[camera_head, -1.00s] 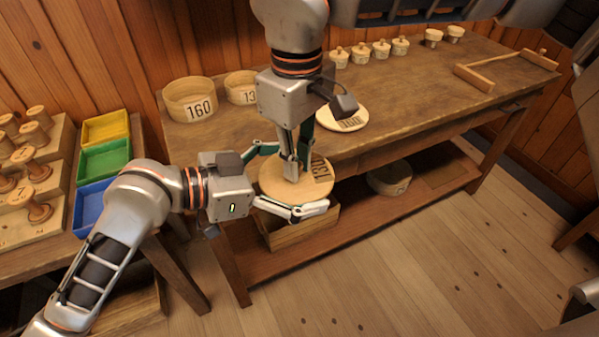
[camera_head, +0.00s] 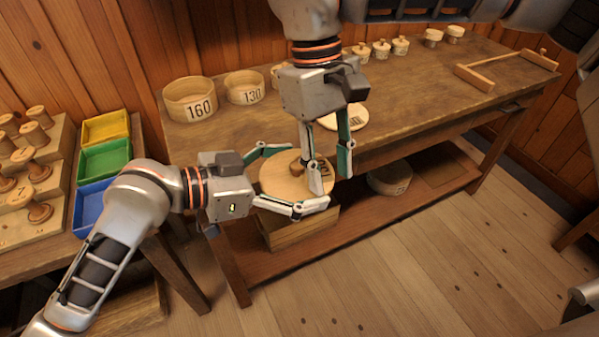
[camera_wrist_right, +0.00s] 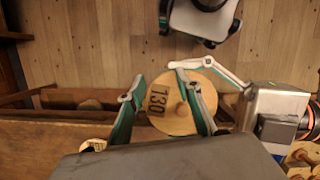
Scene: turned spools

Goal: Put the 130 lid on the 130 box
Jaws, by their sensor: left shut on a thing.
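The 130 lid (camera_head: 279,178) is a round pale wooden disc with a knob, held level in front of the table edge. My left gripper (camera_head: 304,176) is shut on its rim from the left. In the right wrist view the lid (camera_wrist_right: 172,122) shows its 130 label and knob. My right gripper (camera_head: 333,181) is open and empty, its fingers pointing down over the lid's right side. Its spread fingers also show in the right wrist view (camera_wrist_right: 160,76). The 130 box (camera_head: 245,90) stands open on the table at the back left, label facing forward.
The open 160 box (camera_head: 190,101) stands left of the 130 box. Another lid (camera_head: 344,119) lies behind my right gripper. Several spools (camera_head: 381,49) line the table's back. A wooden frame (camera_head: 506,70) lies at right. A crate (camera_head: 298,232) and round box (camera_head: 390,180) sit below.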

